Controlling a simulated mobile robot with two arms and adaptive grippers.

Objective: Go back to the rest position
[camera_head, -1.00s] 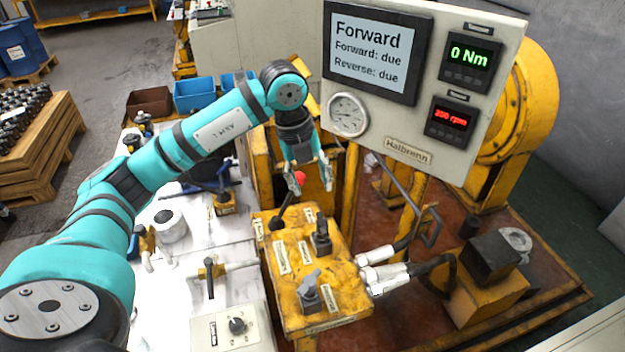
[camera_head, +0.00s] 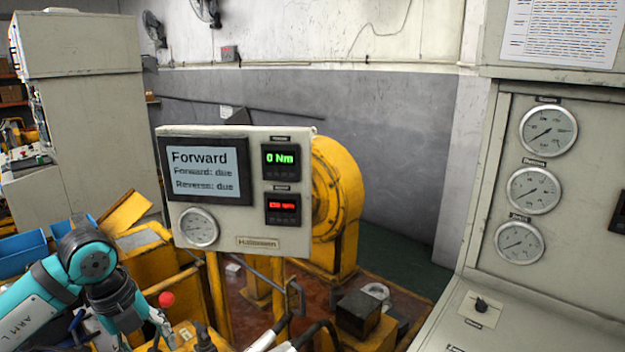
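My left arm comes in at the lower left, and its gripper (camera_head: 145,342) points down at the bottom edge of the head view. Its two fingers look spread with nothing seen between them; the tips are partly cut off by the frame. A red knob (camera_head: 166,299) stands just right of the gripper's wrist, apart from it as far as I can see. The yellow valve block (camera_head: 187,335) below is mostly out of frame. My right arm and gripper do not show.
The display panel (camera_head: 240,225) reads Forward, with both directions due, and 0 Nm. A yellow motor housing (camera_head: 340,205) stands behind it. A grey gauge cabinet (camera_head: 480,200) fills the right side. Blue bins (camera_head: 25,250) lie at the left, close to my arm.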

